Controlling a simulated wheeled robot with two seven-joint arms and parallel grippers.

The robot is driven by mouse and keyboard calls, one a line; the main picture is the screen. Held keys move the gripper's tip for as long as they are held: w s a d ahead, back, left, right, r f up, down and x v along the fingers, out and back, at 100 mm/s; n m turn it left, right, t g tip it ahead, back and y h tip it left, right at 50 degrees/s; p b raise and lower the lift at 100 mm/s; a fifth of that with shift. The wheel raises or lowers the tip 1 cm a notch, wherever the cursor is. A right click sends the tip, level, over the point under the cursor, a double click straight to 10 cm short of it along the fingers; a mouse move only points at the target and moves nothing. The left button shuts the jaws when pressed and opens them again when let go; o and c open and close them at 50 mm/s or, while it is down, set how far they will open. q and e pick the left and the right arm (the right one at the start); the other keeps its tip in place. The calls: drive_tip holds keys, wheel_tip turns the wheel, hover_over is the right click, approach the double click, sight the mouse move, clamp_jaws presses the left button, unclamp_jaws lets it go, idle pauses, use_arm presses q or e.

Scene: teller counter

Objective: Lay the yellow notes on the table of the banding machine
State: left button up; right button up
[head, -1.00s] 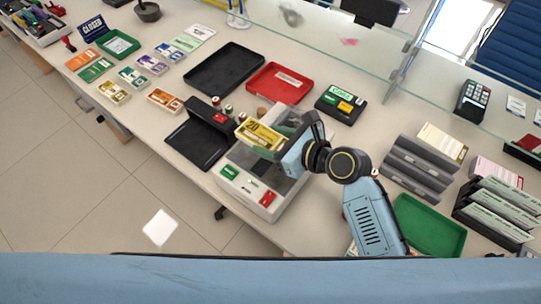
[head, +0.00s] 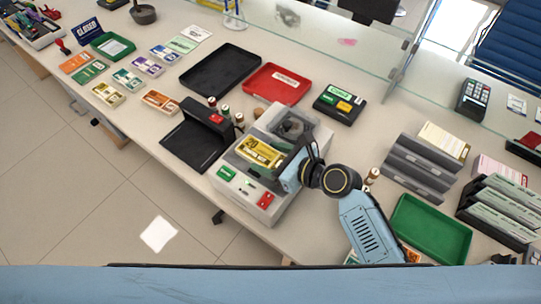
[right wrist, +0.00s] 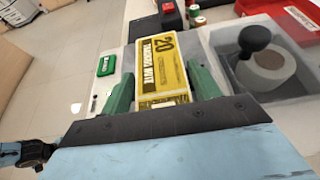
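The yellow notes (head: 260,152), a banded bundle marked 20, are over the dark bed of the grey banding machine (head: 228,186). In the right wrist view the notes (right wrist: 162,65) lie lengthwise between the two green fingers of my right gripper (right wrist: 162,84), which close in on both long sides. In the head view my right gripper (head: 284,168) reaches in from the right, low over the machine. I cannot tell whether the whole underside of the notes touches the bed.
A black scale-like device (head: 193,146) stands left of the machine. Behind are a black tray (head: 221,70), a red tray (head: 276,84) and a stamp pad box (head: 339,103). Other note bundles (head: 107,94) lie at left. A green tray (head: 430,230) and grey rack (head: 424,167) stand at right.

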drive_tip(key=shift+o, duration=1.2)
drive_tip(key=shift+r, duration=0.1)
drive_tip(key=p+v, duration=0.1)
drive_tip(key=v, duration=1.1)
drive_tip(key=shift+p, duration=0.4)
drive_tip(key=shift+s, duration=0.1)
